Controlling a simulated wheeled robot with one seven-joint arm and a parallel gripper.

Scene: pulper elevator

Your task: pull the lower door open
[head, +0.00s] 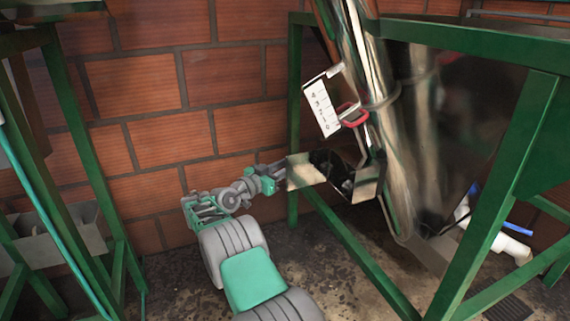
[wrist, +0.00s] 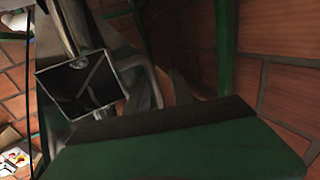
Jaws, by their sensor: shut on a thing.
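The lower door (head: 304,172) is a small shiny metal chute-like piece low on the slanted metal tube (head: 383,100). It stands out to the left from the tube, with a dark gap between its metal walls. My gripper (head: 282,172) reaches it from the left and is shut at its outer left edge. The fingertips are small and partly hidden there. In the wrist view, the dark fingers (wrist: 181,88) stick up past the green gripper body. A square metal frame with a dark inside (wrist: 82,84) shows to their left; I cannot tell for certain which part it is.
Above the door is a tilted white scale plate (head: 322,107) with a red handle (head: 354,117) beside it. Green frame legs (head: 293,120) stand around the tube, close to my arm. A brick wall (head: 150,90) is behind. Another green stand (head: 80,150) is at the left.

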